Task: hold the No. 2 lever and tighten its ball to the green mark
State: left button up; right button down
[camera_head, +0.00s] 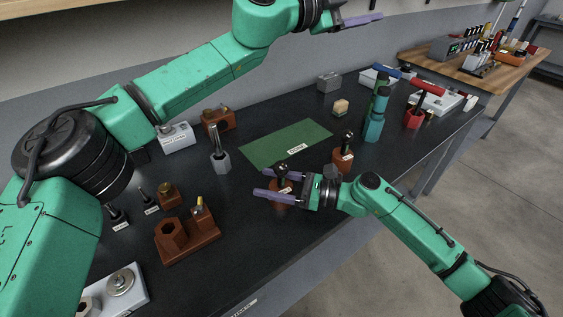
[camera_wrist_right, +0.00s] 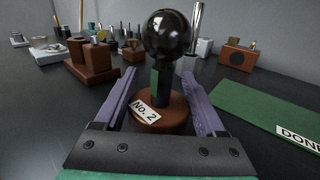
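The No. 2 lever has a round brown base (camera_wrist_right: 172,118), a dark stem and a glossy black ball (camera_wrist_right: 167,36). A small patch of green (camera_wrist_right: 156,82) shows on the stem below the ball. In the head view its ball (camera_head: 283,170) stands upright at the right gripper. My right gripper (camera_head: 262,184) is open, with its purple fingers on either side of the lever; in the wrist view they show apart from the stem. My left gripper (camera_head: 360,20) is raised at the top, away from the lever, its finger gap hidden.
A green DONE mat (camera_head: 275,146) lies behind the lever. A similar lever (camera_head: 345,148) stands to the right, before teal bottles (camera_head: 374,122). A brown fixture (camera_head: 190,245) and a grey hexagonal holder (camera_head: 220,161) are to the left. The black bench between them is clear.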

grip_release()
jog(key=v, duration=1.2)
jog(key=shift+s+f, duration=0.1)
